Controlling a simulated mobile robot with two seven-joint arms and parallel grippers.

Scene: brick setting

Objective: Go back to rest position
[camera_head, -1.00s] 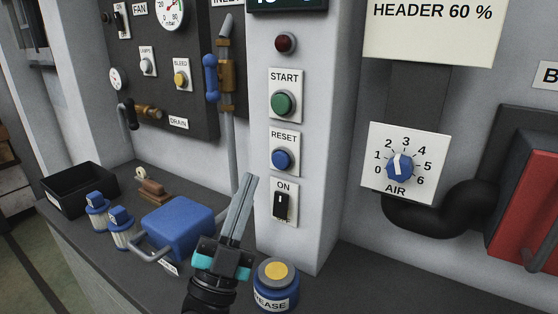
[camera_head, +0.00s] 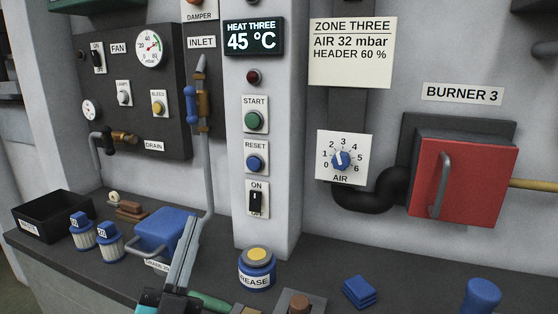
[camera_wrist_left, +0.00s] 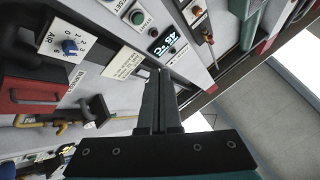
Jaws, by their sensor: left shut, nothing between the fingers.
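My left gripper (camera_head: 184,250) shows at the bottom of the head view, its grey fingers pointing up, closed together and empty. It is in front of the blue box with a handle (camera_head: 163,230) and left of the grease tin (camera_head: 257,268). In the left wrist view the closed fingers (camera_wrist_left: 160,85) point toward the panel wall, with nothing between them. My right gripper is not in view.
A counter (camera_head: 330,262) runs along the wall. A black bin (camera_head: 52,214), two blue-capped filters (camera_head: 82,234), folded blue cloth (camera_head: 358,291) and a blue cylinder (camera_head: 481,296) stand on it. The ON switch (camera_head: 256,199), air dial (camera_head: 340,160) and red burner door (camera_head: 462,180) are on the wall.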

